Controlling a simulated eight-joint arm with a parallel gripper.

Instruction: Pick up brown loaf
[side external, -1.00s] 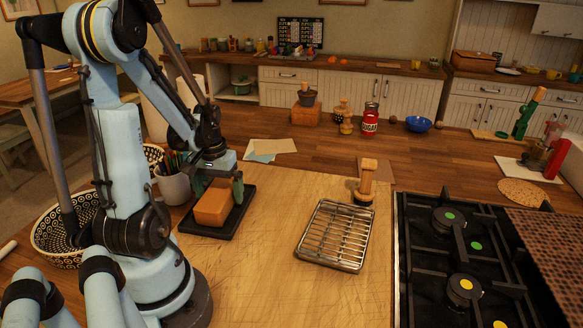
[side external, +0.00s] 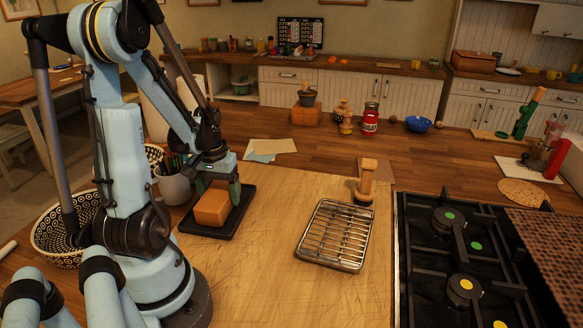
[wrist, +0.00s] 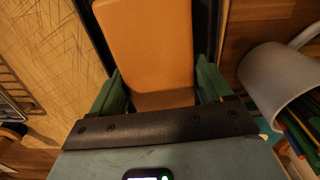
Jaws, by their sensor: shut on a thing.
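The brown loaf (side external: 212,207) is an orange-brown block on a dark tray (side external: 240,222) at the left of the wooden board. My gripper (side external: 216,187) is down at the loaf, with one green finger showing at its right side. In the wrist view the loaf (wrist: 150,45) lies between the two green fingers of my gripper (wrist: 158,95). The gripper is shut on the loaf. The loaf still appears to rest on the tray; its underside is hidden.
A grey mug of pencils (side external: 173,185) stands close to the left of the tray; it also shows in the wrist view (wrist: 275,80). A wire rack (side external: 337,235) and a wooden-handled tool (side external: 367,182) are to the right. The board between is clear. A stove (side external: 460,250) is further right.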

